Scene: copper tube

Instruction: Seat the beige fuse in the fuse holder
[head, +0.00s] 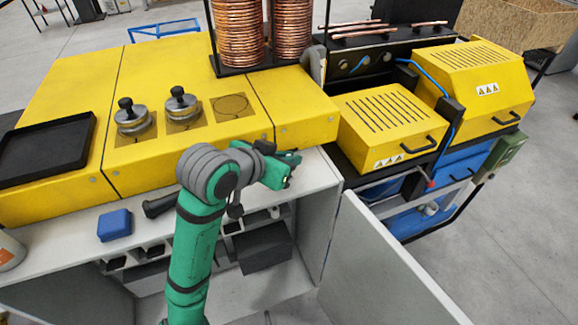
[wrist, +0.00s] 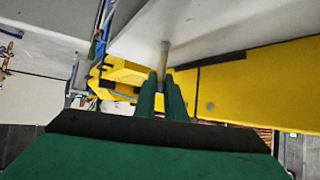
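My gripper (head: 288,172) is in front of the yellow bench's front edge, above the pale shelf top. In the wrist view its two green fingers (wrist: 163,95) are close together, with a slim pale greyish-beige rod standing out between their tips. This rod looks like the beige fuse (wrist: 164,54), gripped by one end. In the head view I cannot make out the fuse at the fingertips. I cannot pick out the fuse holder for certain in either view.
The yellow bench (head: 73,90) carries a black tray (head: 45,152) and two round knobbed weights (head: 132,114). A blue box (head: 114,225) sits on the shelf top. Copper coils (head: 238,35) stand behind. A yellow vented cover (head: 388,118) and a pale panel (head: 385,265) are to the right.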

